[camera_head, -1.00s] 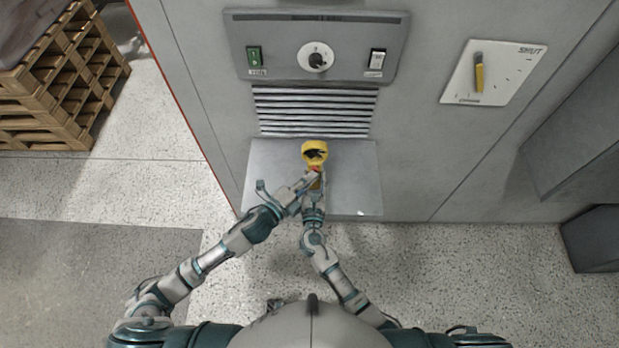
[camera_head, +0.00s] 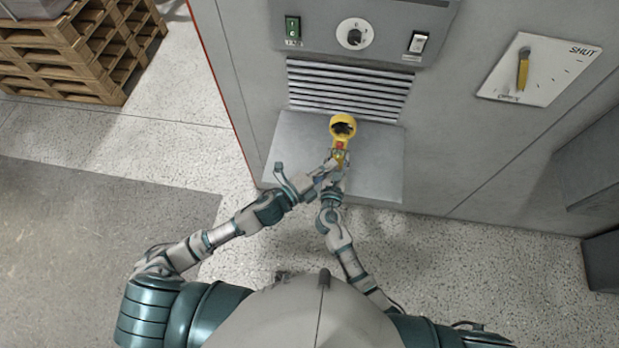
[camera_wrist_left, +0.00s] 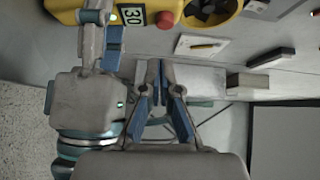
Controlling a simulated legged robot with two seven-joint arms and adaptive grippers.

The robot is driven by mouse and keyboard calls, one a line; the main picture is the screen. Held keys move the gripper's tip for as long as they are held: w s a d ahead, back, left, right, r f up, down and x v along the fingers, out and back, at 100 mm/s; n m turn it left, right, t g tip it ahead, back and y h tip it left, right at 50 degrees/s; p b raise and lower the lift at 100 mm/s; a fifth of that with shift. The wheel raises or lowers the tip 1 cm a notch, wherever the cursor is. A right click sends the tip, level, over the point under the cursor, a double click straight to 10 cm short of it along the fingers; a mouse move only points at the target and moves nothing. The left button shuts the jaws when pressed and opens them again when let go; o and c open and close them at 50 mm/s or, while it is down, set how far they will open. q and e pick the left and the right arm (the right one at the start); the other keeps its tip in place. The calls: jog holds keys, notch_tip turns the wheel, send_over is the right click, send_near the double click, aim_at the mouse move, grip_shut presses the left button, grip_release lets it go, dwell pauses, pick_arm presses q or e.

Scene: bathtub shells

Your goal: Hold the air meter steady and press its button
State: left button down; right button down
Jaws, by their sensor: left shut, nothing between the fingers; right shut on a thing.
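The yellow air meter (camera_head: 343,124) has a round ring head with a dark fan and a red button (camera_head: 340,146) below it. My right gripper (camera_head: 339,160) is shut on its lower body, holding it above the grey shelf. In the left wrist view the meter (camera_wrist_left: 140,8) shows at the top, with a display (camera_wrist_left: 132,16) that seems to read 30 and the red button (camera_wrist_left: 165,19). My left gripper (camera_wrist_left: 161,68) is shut and empty, apart from the button; in the head view it (camera_head: 328,171) is just below and left of the meter.
The grey shelf (camera_head: 385,180) juts out below a louvred vent (camera_head: 348,90). A control panel (camera_head: 390,30) with switches and a knob is above. A yellow lever plate (camera_head: 550,70) is at the right. Wooden pallets (camera_head: 90,50) stand at the far left.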

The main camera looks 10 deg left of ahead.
jog(key=shift+f, duration=0.15)
pick_arm(q)
jog(key=v, duration=0.8)
jog(key=shift+s, duration=0.2)
jog(key=shift+a, duration=0.1)
pick_arm(e)
jog(key=shift+d, duration=0.1)
jog(key=c, duration=0.5)
grip_release()
pick_arm(q)
jog(key=shift+w, duration=0.1)
pick_arm(e)
jog(key=shift+w, duration=0.1)
